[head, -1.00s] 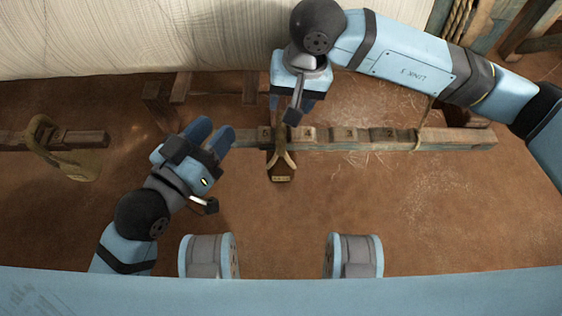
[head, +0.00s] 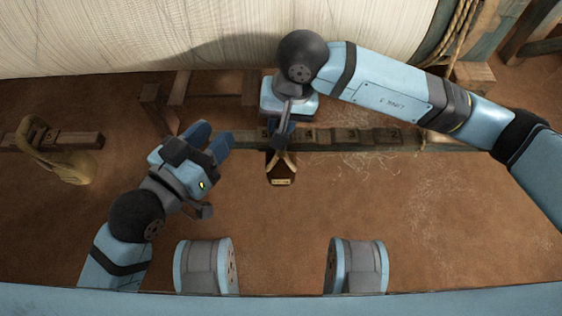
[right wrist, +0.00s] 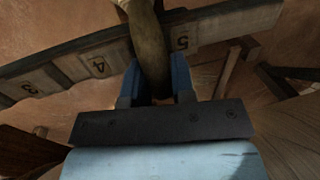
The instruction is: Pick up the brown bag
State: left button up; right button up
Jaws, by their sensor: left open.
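A dark brown bag (head: 281,173) with tan straps and a small label hangs at the numbered wooden beam in the middle of the head view. My right gripper (head: 283,132) is right above it, and the hand hides its top. In the right wrist view, a brown strap-like part of the bag (right wrist: 149,45) passes between the blue fingers of my right gripper (right wrist: 156,80). I cannot tell whether they grip it. My left gripper (head: 208,140) is open and empty near the left end of the numbered beam, left of the bag.
An olive-tan bag (head: 68,165) hangs on a separate beam (head: 85,140) at the far left. The numbered beam (head: 340,138) runs across the middle. A large roll of pale threads (head: 150,35) spans the back. The brown floor in front of the beam is mostly clear.

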grip_shut()
dwell(1.0)
jog(key=shift+r, duration=0.15)
